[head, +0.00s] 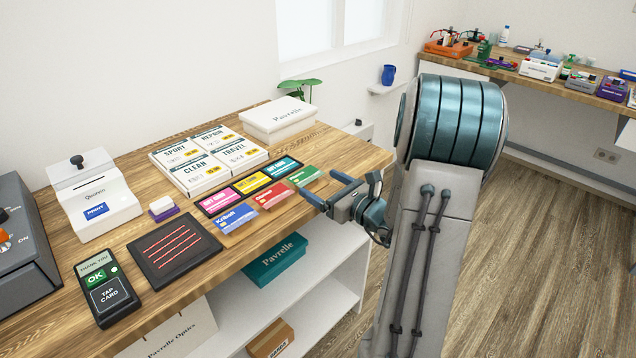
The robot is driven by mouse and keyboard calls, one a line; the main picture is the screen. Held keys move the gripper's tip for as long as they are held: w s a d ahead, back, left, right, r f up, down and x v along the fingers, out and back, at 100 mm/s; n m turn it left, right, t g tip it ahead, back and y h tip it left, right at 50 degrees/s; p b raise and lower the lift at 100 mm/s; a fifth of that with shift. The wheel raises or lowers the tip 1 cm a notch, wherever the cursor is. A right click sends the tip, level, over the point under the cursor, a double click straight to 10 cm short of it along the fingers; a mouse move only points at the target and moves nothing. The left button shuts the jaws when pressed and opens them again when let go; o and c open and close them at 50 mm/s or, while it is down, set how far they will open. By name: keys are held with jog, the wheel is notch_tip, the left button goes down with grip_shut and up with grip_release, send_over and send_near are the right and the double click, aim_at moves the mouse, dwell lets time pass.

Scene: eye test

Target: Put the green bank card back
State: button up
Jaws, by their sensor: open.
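A green bank card (305,175) lies on the wooden counter (345,165) at the front right of a card group. A red card (271,194) and a blue card (235,217) lie in a row to its left. Behind them is a dark tray (205,209) with pink, yellow and teal gift cards. My gripper (318,187) is open at the counter's front edge, just right of and below the green card. Its jaws look empty, and I cannot tell whether they touch the card.
A card terminal (105,288) showing OK, a dark mat (174,249) and a white printer (95,195) stand to the left. Price boxes (208,160) and a white box (279,121) are behind. The counter's right end is clear. A shelf below holds a teal box (275,259).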

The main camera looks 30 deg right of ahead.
jog(key=v, duration=0.9)
jog(key=s+a+n+g+y, duration=0.3)
jog(key=a+n+g, duration=0.35)
jog(key=a, duration=0.35)
jog(key=s+a+n+g+y, duration=0.25)
jog(key=a+n+g, duration=0.25)
jog(key=a+n, duration=0.35)
jog(key=s+n+g+h, duration=0.3)
jog(key=s+n+h, duration=0.5)
jog(key=n, duration=0.9)
jog(key=shift+s+a+r+h, duration=0.4)
jog(key=shift+h, duration=1.25)
jog(key=w+p+v, duration=0.1)
jog(key=p+v, duration=0.5)
jog(key=shift+r, duration=0.45)
jog(key=shift+w+d+t, duration=0.1)
jog(key=shift+w+t, duration=0.05)
jog(key=shift+t, duration=0.1)
